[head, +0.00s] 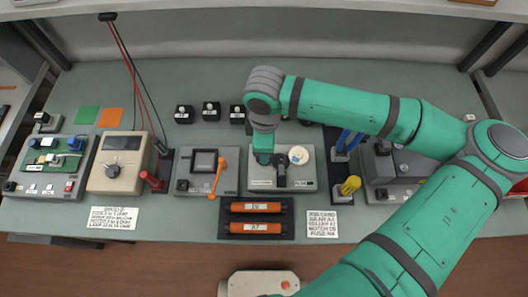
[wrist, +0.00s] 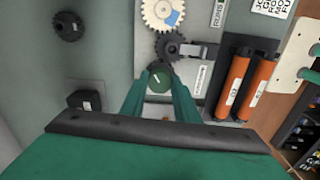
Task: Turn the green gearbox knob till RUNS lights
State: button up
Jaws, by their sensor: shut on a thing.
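The gearbox (head: 312,172) is a pale grey panel on the bench, below my gripper (head: 263,158) in the head view. Its green knob (wrist: 160,76), with a pale pointer mark, sits between my green fingertips in the wrist view, and my gripper is shut on it. Beside the knob are a dark gear (wrist: 170,50) and a cream gear (wrist: 158,12) with a blue mark. A label that seems to read RUNS (wrist: 218,14) is at the top of the wrist view; I cannot tell whether a light there is lit. My gripper hides the knob in the head view.
Two orange cartridges (head: 256,207) lie in a dark tray in front of the gearbox. A panel with an orange lever (head: 217,178) stands to its left, and blue and yellow plugs (head: 350,185) to its right. Small black blocks (head: 211,111) stand behind.

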jog(key=m, duration=1.4)
jog(key=o, duration=0.8)
jog(key=shift+o, duration=0.2)
